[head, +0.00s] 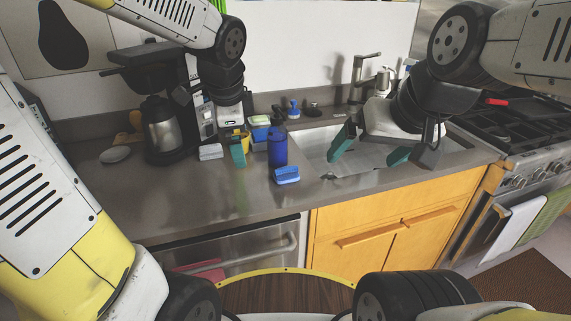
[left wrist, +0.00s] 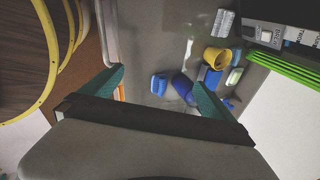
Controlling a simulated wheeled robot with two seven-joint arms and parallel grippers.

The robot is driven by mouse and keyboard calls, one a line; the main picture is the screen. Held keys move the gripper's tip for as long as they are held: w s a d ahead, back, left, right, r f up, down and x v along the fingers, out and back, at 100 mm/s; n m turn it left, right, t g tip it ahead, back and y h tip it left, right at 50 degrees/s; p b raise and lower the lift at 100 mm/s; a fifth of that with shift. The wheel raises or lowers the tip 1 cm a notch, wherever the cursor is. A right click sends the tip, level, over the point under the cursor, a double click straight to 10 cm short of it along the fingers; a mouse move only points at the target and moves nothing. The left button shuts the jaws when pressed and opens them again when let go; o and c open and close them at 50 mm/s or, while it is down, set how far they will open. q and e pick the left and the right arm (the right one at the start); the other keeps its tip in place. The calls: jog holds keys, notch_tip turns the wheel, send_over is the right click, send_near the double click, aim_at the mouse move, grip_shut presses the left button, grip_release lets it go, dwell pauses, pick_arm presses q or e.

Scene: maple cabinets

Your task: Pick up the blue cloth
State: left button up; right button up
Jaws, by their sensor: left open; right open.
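A small blue item (head: 286,175), which looks like the folded blue cloth, lies on the grey counter near its front edge, left of the sink. It also shows in the left wrist view (left wrist: 158,84), between the fingertips in the picture but farther off. My left gripper (left wrist: 160,82) is open and empty above the counter; in the head view one teal finger shows left of the blue item. My right gripper (head: 370,149) is open and empty over the sink, right of the blue item.
A yellow cup (left wrist: 216,57), a pale sponge (left wrist: 234,76) and a coffee maker (head: 162,128) are nearby. The sink (head: 314,150) is at right. The front-left counter is clear.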

pick_arm(q)
jog(key=w+d+f+m+y, duration=0.1)
jog(key=w+d+f+m, duration=0.65)
jog(key=m, duration=0.85)
send_near(287, 167)
jog(key=shift+w+a+f, duration=0.25)
jog(key=shift+w+f, duration=0.05)
jog(key=shift+f, duration=0.3)
jog(key=shift+w+a+f, duration=0.25)
jog(key=shift+w+f, duration=0.05)
jog(key=shift+f, duration=0.35)
jog(key=x, duration=0.7)
jog(key=shift+d+f, duration=0.3)
jog(key=shift+f, duration=0.15)
jog(key=c, duration=1.4)
jog(key=shift+r, duration=0.2)
